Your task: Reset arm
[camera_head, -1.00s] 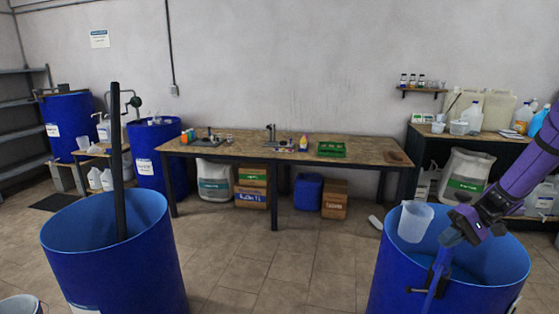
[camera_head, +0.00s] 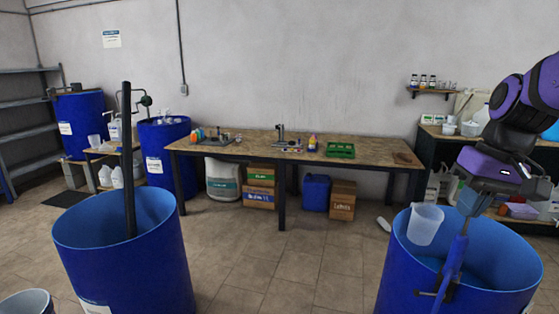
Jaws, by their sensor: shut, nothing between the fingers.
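My gripper (camera_head: 482,190) is at the right, above the right blue drum (camera_head: 410,275), with my purple and black arm coming in from the upper right. It is shut with nothing held; its fingertips are hard to make out against the drum. A blue upright tool (camera_head: 455,255) stands at the near rim of this drum, its top close below or behind the gripper; whether they touch I cannot tell. A translucent measuring jug (camera_head: 425,224) is at the drum's left rim, just left of the gripper.
A left blue drum (camera_head: 125,265) holds a dark upright post (camera_head: 128,160). A wooden workbench (camera_head: 250,146) with a green tray (camera_head: 340,150) stands against the back wall. A side bench with containers is behind my arm. The floor (camera_head: 285,260) between the drums is clear.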

